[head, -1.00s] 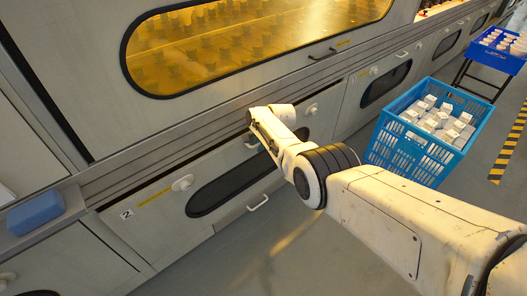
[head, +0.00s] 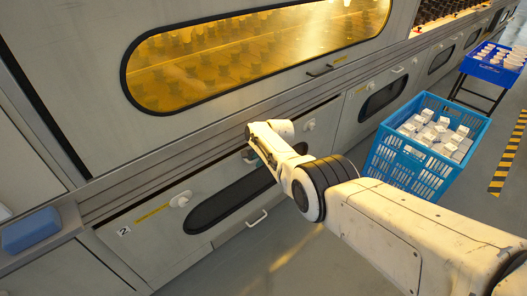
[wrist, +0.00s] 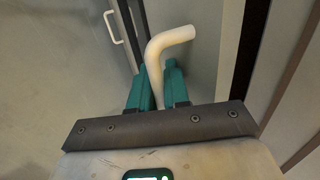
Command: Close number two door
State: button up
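The number two door (head: 150,240) is a pale lower panel with a "2" label, a dark oval window, white knobs near its upper corners and a white handle (head: 257,218) near its lower edge. A dark gap shows along its top edge; I cannot tell how far it stands ajar. My gripper (head: 252,150) is at the upper middle of this door. In the wrist view its teal fingers (wrist: 158,90) closely flank a bent white bar handle (wrist: 170,38) and appear shut on it. The lower handle also shows in the wrist view (wrist: 115,27). My arm hides part of the door's right side.
A yellow-lit oval window (head: 260,50) is above the door. A blue crate of white boxes (head: 410,170) stands on the floor at right, near my arm. A blue tray (head: 490,65) sits on a stand behind. A blue block (head: 32,230) lies on the left ledge.

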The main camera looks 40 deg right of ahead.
jog(key=p+v, duration=1)
jog(key=p, duration=0.1)
jog(key=shift+r, duration=0.4)
jog(key=shift+s, duration=0.1)
jog(key=s+a+n+g+p, duration=0.1)
jog(key=s+a+n+p, duration=0.25)
jog(key=s, duration=0.65)
jog(key=s+a+n+g+p, duration=0.1)
jog(key=s+a+n+p, duration=0.3)
jog(key=s, duration=0.6)
jog(key=s+a+r+n+p, duration=0.1)
jog(key=s+a+r+n, duration=0.1)
jog(key=s, duration=0.5)
jog(key=s+a+r+n+g+p, duration=0.1)
jog(key=s+a+r+n, duration=0.2)
jog(key=s+r, duration=0.3)
jog(key=s+a+r+n+g+p, duration=0.1)
jog(key=s+a+r+n, duration=0.2)
jog(key=s, duration=0.7)
notch_tip(320, 180, up, 2)
jog(key=shift+n+h, duration=0.4)
jog(key=shift+n, duration=0.45)
